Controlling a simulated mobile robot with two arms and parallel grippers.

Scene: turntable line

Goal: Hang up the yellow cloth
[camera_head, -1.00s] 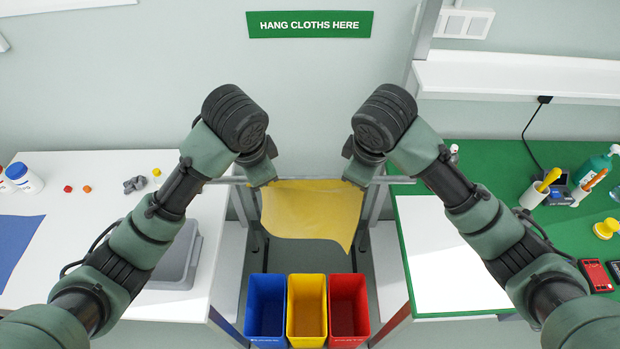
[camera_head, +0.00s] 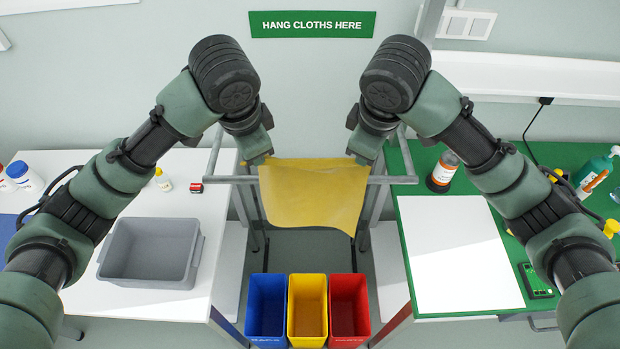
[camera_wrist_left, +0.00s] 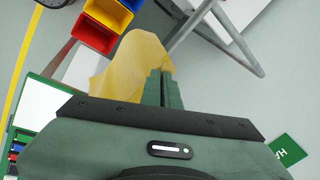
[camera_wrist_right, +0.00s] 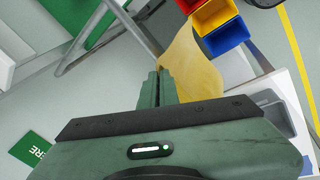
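The yellow cloth (camera_head: 312,200) is spread between my two grippers and hangs down from its upper corners. My left gripper (camera_head: 262,160) is shut on its upper left corner, and my right gripper (camera_head: 361,160) is shut on its upper right corner. The cloth also shows in the left wrist view (camera_wrist_left: 130,65) and the right wrist view (camera_wrist_right: 192,70). A grey metal rail (camera_head: 394,180) runs behind the cloth in the head view, which hides its middle. The cloth's top edge appears above the rail's line; I cannot tell whether they touch. A green "HANG CLOTHS HERE" sign (camera_head: 312,25) is on the wall.
Blue (camera_head: 266,305), yellow (camera_head: 307,305) and red (camera_head: 349,305) bins stand below the cloth. A white table with a grey tub (camera_head: 150,280) is at left. A green table (camera_head: 480,168) with a white board (camera_head: 458,255) and a brown bottle (camera_head: 444,170) is at right.

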